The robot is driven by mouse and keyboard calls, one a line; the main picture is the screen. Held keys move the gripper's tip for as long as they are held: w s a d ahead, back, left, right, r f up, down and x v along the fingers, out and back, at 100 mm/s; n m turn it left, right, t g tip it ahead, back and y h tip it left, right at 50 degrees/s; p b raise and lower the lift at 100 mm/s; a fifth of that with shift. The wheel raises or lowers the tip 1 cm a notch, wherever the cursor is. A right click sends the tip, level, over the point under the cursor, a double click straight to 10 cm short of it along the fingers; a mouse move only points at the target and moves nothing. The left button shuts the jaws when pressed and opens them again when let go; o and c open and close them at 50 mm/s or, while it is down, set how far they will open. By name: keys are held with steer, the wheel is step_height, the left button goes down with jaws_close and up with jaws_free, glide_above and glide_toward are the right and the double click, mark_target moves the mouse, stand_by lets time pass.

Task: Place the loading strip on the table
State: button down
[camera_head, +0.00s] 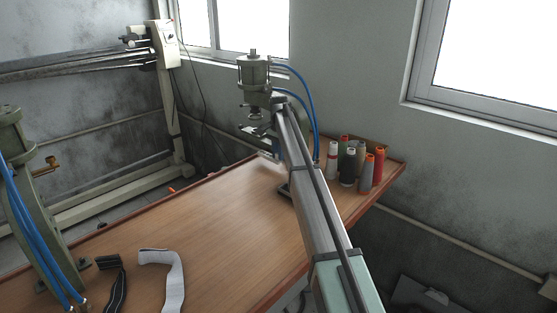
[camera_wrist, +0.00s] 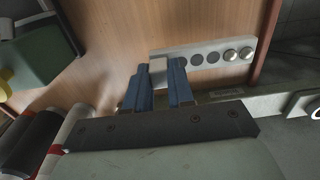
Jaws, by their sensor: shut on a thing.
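The loading strip (camera_wrist: 206,58) is a pale metal bar with a row of round dark holes; the holes at its right end hold shiny silver discs. My gripper (camera_wrist: 160,82) has blue fingers shut on the strip's left part in the wrist view. The strip extends to the right over the table (camera_wrist: 120,40), reaching the table's edge. I cannot tell whether it touches the surface. In the head view the table (camera_head: 215,225) is brown wood, and my arm hides most of the gripper area beside the far press.
The far pneumatic press (camera_head: 253,72) with blue hoses stands by my gripper; a second press (camera_head: 25,190) is at the left. Several thread spools (camera_head: 362,165) stand at the right corner. Black webbing (camera_head: 113,285) and white webbing (camera_head: 165,275) lie in front. The table's middle is clear.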

steer(key=shift+f, duration=1.45)
steer(key=shift+f, duration=0.1)
steer(key=c, duration=1)
jaws_free()
step_height(320, 180, up, 12)
steer(key=shift+r, duration=0.1)
